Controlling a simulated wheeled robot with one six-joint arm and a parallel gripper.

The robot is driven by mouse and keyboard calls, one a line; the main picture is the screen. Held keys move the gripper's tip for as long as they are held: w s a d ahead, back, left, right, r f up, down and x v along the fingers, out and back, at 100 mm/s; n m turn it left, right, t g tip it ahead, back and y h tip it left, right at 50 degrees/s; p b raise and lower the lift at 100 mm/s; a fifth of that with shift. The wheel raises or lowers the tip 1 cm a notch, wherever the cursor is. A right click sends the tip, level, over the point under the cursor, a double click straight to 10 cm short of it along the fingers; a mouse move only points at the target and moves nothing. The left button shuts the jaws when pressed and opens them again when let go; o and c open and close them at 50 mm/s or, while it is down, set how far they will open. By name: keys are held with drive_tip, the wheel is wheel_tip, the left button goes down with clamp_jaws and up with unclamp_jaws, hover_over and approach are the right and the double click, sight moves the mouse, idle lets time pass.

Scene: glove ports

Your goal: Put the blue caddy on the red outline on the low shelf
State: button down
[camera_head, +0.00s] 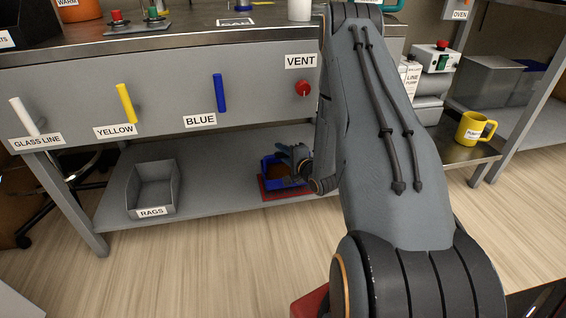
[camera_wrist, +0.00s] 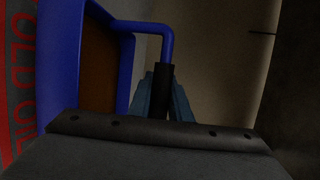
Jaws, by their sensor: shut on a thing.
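The blue caddy (camera_head: 268,174) is on the low shelf (camera_head: 218,165), over the red outline (camera_head: 272,194), which shows along the caddy's front and side edges. I cannot tell whether its base is fully down. In the wrist view the caddy (camera_wrist: 58,60) stands at the left with a brown inside, and red lettering (camera_wrist: 18,75) shows beside it. My gripper (camera_wrist: 163,92) is shut on the dark grip of the caddy's blue handle. In the head view my gripper (camera_head: 300,160) is partly hidden by my own arm.
A grey bin labelled RAGS (camera_head: 153,187) stands on the shelf at the left, with bare shelf between it and the caddy. The bench front with a blue handle (camera_head: 220,93) and a red VENT knob (camera_head: 303,88) hangs above the shelf.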

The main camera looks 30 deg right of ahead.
sight(282, 173)
wheel_tip(282, 173, down, 3)
drive_tip(key=shift+f+b, duration=0.2)
drive_tip(key=shift+b, duration=0.7)
drive_tip(key=shift+d+r, duration=0.1)
drive_tip(key=c, duration=1.6)
unclamp_jaws()
drive_tip(key=shift+c, duration=0.2)
drive_tip(key=s+r+p, duration=0.2)
drive_tip(key=s+p, duration=0.3)
drive_tip(key=s, duration=0.7)
drive_tip(key=shift+d, duration=0.25)
drive_tip(key=shift+w, duration=0.1)
